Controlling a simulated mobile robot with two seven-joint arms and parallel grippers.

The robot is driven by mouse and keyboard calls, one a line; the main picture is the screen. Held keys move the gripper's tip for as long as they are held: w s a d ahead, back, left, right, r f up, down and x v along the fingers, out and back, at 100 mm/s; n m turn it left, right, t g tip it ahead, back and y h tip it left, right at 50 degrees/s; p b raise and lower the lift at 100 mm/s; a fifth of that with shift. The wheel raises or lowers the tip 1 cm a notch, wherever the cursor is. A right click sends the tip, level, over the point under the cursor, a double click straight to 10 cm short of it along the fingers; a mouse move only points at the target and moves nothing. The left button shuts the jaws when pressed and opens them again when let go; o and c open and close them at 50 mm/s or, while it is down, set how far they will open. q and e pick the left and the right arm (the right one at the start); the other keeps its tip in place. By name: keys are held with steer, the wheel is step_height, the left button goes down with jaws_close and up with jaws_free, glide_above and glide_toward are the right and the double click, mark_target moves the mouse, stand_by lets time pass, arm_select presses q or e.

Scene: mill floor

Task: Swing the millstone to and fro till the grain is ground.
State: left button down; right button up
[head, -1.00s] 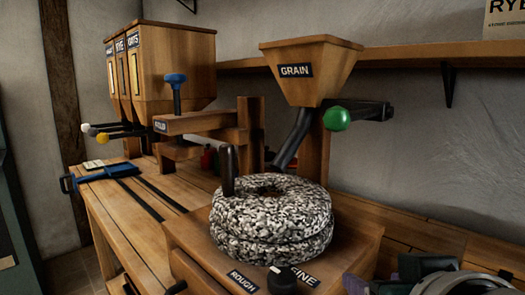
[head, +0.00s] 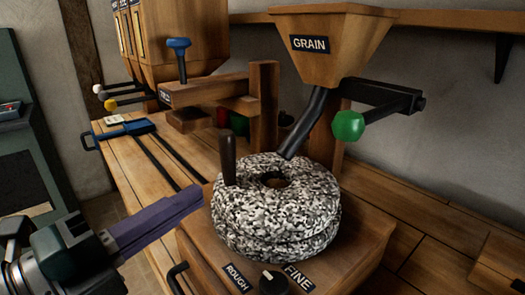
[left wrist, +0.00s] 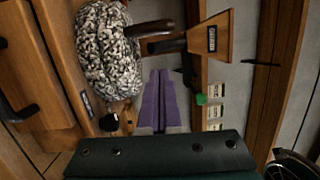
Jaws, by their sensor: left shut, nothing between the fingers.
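The speckled black-and-white millstone (head: 275,225), two stacked rings with a centre hole, sits on a wooden base (head: 352,250). Its dark upright handle peg (head: 228,160) stands on the left of the top ring. The grain hopper (head: 325,55) is above, its dark chute (head: 304,125) slanting to the stone. My left gripper (head: 200,195), with purple fingers, is shut and empty. In the picture its tips are just left of the stone, below the handle; I cannot tell if they touch. The left wrist view shows the shut fingers (left wrist: 158,75), the stone (left wrist: 106,50) and the handle (left wrist: 148,29).
A knob (head: 273,282) sits between ROUGH and FINE labels at the base's front. A green-knobbed lever (head: 348,126) juts beside the hopper. Behind left are a blue-topped peg (head: 180,58), a blue-handled slider (head: 125,131) and grain bins (head: 190,40). The bench's left top is mostly clear.

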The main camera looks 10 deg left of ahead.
arm_select(q)
steer(key=w, duration=0.4)
steer(key=w+d, duration=0.1)
steer(key=w, duration=0.2)
steer(key=shift+r+p, duration=0.2)
steer(key=shift+p, duration=0.1)
steer(key=shift+w+a, duration=0.1)
steer(key=shift+w, duration=0.3)
